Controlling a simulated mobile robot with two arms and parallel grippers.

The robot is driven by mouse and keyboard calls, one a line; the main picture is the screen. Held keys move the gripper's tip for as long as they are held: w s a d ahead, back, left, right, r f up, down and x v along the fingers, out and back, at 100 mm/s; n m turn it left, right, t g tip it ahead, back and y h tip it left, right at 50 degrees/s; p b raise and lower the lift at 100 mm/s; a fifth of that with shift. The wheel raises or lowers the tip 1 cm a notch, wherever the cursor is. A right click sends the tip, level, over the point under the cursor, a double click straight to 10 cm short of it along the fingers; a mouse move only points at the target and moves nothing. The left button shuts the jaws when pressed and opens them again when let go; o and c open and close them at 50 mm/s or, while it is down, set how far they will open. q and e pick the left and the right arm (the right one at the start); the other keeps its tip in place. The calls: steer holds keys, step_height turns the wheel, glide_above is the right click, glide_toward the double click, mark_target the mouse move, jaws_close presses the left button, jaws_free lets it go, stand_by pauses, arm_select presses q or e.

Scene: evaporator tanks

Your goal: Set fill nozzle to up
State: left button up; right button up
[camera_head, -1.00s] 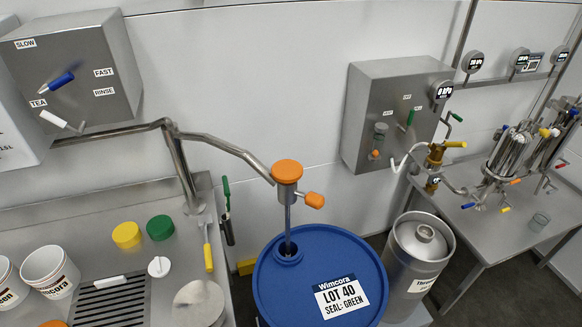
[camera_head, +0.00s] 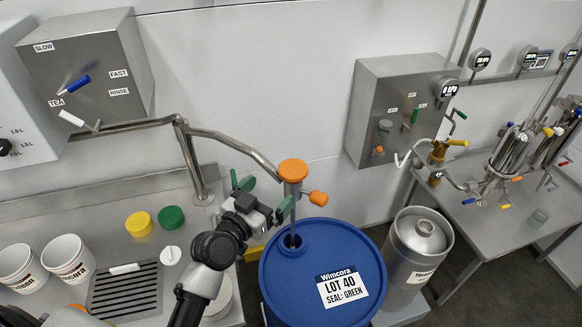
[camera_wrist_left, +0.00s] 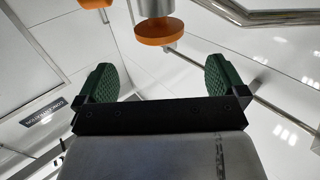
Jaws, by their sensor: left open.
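The fill nozzle (camera_head: 291,188) hangs at the end of a bent steel pipe, with a round orange cap on top and an orange side knob (camera_head: 318,198). Its thin tube reaches down into the opening of the blue drum (camera_head: 335,250). My left gripper (camera_head: 264,196) is open and empty, just left of the nozzle, its green-padded fingers spread. In the left wrist view an orange disc (camera_wrist_left: 158,32) lies ahead of the open fingers (camera_wrist_left: 160,80), beyond their tips. Another orange piece (camera_wrist_left: 94,4) is cut off at the top edge. My right gripper is not in view.
The steel pipe (camera_head: 235,145) runs left above the counter. Yellow (camera_head: 139,224) and green (camera_head: 171,218) caps, white buckets (camera_head: 66,258) and a drain grate (camera_head: 125,292) are on the counter. A steel keg (camera_head: 418,250) stands right of the drum.

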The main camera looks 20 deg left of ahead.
mark_target(284, 178)
arm_select(q)
steer(key=p+x, duration=0.2)
steer(key=x, duration=0.7)
steer(key=shift+w+f, duration=0.15)
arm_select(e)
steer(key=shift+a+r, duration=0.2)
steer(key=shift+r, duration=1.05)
